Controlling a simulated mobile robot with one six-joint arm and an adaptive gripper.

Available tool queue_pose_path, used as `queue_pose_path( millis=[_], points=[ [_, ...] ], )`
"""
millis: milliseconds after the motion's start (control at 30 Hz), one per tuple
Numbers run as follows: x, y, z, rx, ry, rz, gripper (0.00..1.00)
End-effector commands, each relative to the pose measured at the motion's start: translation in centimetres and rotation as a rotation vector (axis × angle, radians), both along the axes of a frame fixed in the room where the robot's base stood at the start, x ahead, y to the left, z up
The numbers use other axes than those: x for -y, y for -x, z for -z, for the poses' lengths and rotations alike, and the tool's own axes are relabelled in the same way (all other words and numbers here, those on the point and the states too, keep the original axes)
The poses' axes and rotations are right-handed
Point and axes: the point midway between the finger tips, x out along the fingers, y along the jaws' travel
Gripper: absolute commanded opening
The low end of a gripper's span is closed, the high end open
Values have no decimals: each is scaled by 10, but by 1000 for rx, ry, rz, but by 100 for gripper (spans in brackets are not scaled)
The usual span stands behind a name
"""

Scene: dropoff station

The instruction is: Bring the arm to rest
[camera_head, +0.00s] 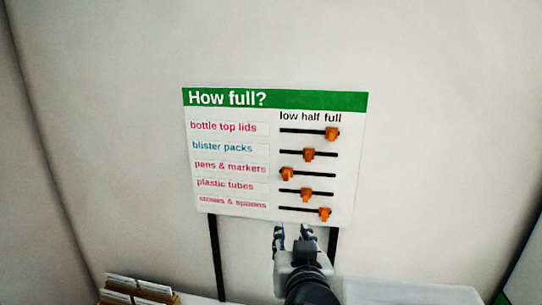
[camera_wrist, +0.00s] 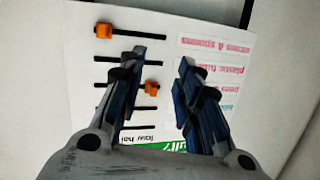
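My gripper (camera_head: 293,236) is in front of the lower edge of the "How full?" board (camera_head: 232,217). Its fingers are apart with nothing between them. In the wrist view my gripper (camera_wrist: 161,62) is also open, and the board (camera_wrist: 82,75) appears upside down behind it. The fingers hide part of the board there. Whether they touch the board cannot be told. Orange sliders sit at full for bottle top lids (camera_head: 332,134), half for blister packs (camera_head: 309,155), low for pens & markers (camera_head: 288,174), half for plastic tubes (camera_head: 306,194) and full for straws & spoons (camera_head: 324,214).
The board stands on dark posts (camera_head: 216,260) before a plain pale wall (camera_head: 100,120). Boxes with white cards (camera_head: 140,290) are at the lower left. A white bin or tray (camera_head: 410,293) is at the lower right. The space on both sides of the board looks clear.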

Motion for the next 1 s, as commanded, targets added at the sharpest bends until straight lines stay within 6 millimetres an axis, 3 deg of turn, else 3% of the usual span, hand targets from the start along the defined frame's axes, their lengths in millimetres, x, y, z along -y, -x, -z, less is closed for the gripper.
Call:
queue_pose_path(
  millis=[267, 500, 600, 767, 1000],
  points=[
    [13, 78, 29, -369, -5, -163, 32],
    [62, 178, 62, -721, 69, -117, 32],
    [80, 211, 69, -824, 89, -72, 32],
    [95, 238, 74, -911, 104, -30, 32],
    [96, 242, 75, -922, 105, -26, 32]
  ],
)
